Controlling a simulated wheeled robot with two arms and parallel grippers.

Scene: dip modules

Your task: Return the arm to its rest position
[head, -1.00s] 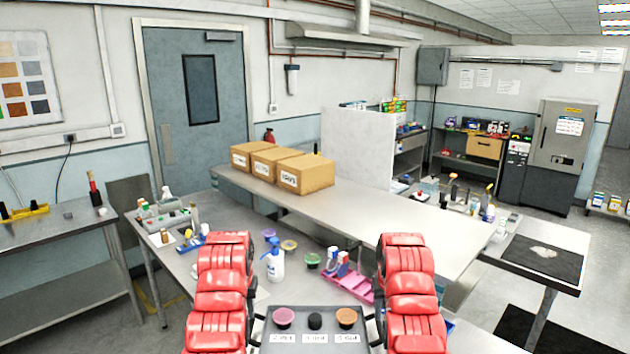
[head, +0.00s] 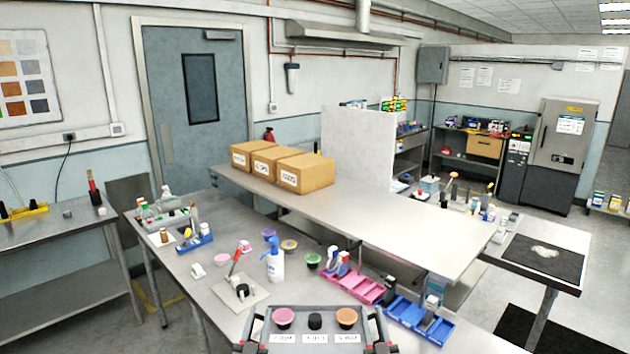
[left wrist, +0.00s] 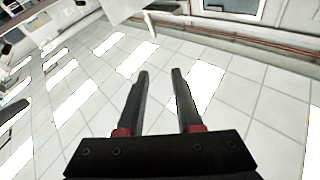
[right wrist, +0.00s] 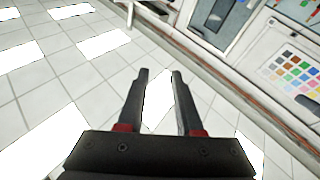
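My left gripper (left wrist: 159,75) shows in the left wrist view with its two dark fingers apart and nothing between them. My right gripper (right wrist: 161,74) shows in the right wrist view, also open and empty. Both wrist views look up at ceiling tiles and bright light panels. In the head view, dark parts with red bits stand at both sides of the grey tray (head: 300,325) at the bottom edge; they appear to be my grippers. The red arm links are out of the head view.
The tray carries a pink cup (head: 284,317), a black cup (head: 315,321) and an orange cup (head: 346,317). Three cardboard boxes (head: 306,173) stand further back.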

